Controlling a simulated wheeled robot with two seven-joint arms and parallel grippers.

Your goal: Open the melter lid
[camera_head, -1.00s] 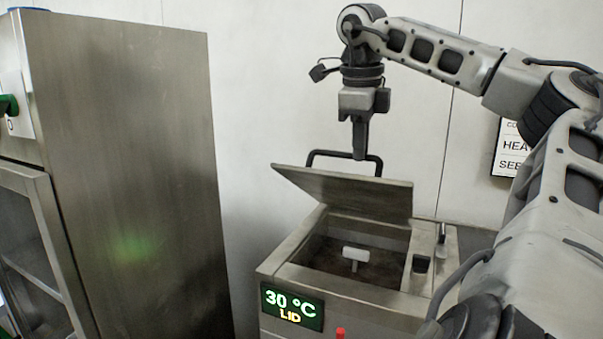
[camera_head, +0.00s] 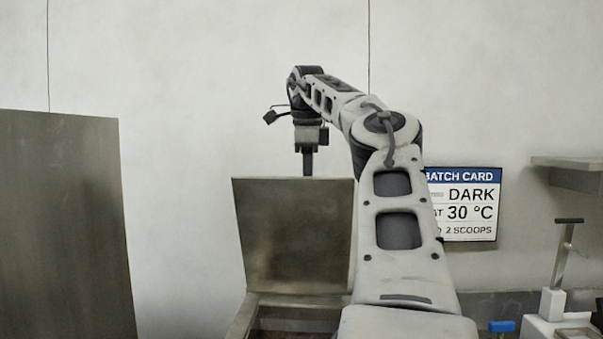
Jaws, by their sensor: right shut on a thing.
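The melter lid (camera_head: 294,235) is a square steel plate that stands steeply raised at the back of the melter (camera_head: 300,301). Only the back part of the melter's opening shows at the bottom of the view. My right gripper (camera_head: 307,172) is behind the lid's top edge, pointing down, with its fingertips hidden by the lid. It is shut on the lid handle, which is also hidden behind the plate. My left gripper is out of view.
A tall steel cabinet (camera_head: 62,225) stands at the left. A batch card (camera_head: 470,205) hangs on the wall behind my right arm. A wall shelf (camera_head: 575,165) and a device with a black-topped lever (camera_head: 562,262) are at the right. Bare wall lies between cabinet and lid.

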